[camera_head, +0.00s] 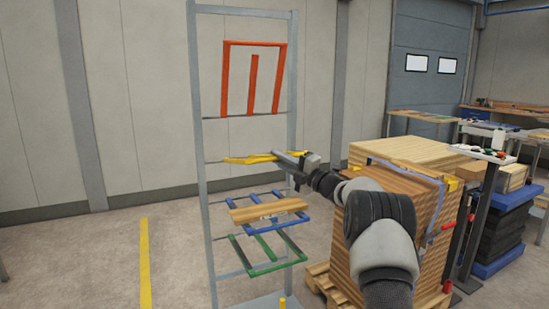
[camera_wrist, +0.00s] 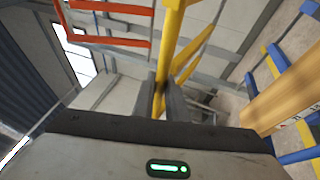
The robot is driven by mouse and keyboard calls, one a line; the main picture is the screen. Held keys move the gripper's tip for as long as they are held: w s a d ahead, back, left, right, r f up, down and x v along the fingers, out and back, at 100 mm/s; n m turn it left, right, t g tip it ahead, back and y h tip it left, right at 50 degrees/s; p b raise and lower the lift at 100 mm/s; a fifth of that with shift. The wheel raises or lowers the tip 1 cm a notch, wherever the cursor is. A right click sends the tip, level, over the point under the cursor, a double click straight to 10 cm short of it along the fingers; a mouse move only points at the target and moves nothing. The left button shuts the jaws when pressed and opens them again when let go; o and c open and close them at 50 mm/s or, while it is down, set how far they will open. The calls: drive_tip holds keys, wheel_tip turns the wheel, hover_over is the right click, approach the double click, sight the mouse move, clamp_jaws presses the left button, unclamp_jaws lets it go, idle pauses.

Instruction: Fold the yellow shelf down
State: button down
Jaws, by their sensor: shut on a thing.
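The yellow shelf (camera_head: 252,158) is on the grey rack, between the raised red shelf above and the blue shelf below. In the head view it looks close to level, seen nearly edge-on. My gripper (camera_head: 306,158) reaches its right end from the right. In the wrist view my gripper (camera_wrist: 165,95) is shut on a yellow bar of the shelf (camera_wrist: 172,30), which runs between the two dark fingers. The exact contact on the bar is partly hidden by the fingers.
The red shelf (camera_head: 254,44) stands folded up. The blue shelf (camera_head: 279,220) is down and carries a wooden board (camera_head: 268,209). The green shelf (camera_head: 266,267) is down at the bottom. A wood stack (camera_head: 408,150) on a pallet stands right, close to my arm.

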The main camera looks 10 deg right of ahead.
drive_tip(key=shift+f, duration=0.1)
idle(0.3)
drive_tip(key=c, duration=1.8)
unclamp_jaws()
drive_tip(key=shift+s, duration=0.1)
drive_tip(key=shift+o, duration=0.2)
drive_tip(key=p+v, duration=0.1)
drive_tip(key=v, duration=1.6)
drive_tip(key=shift+s+d, duration=0.2)
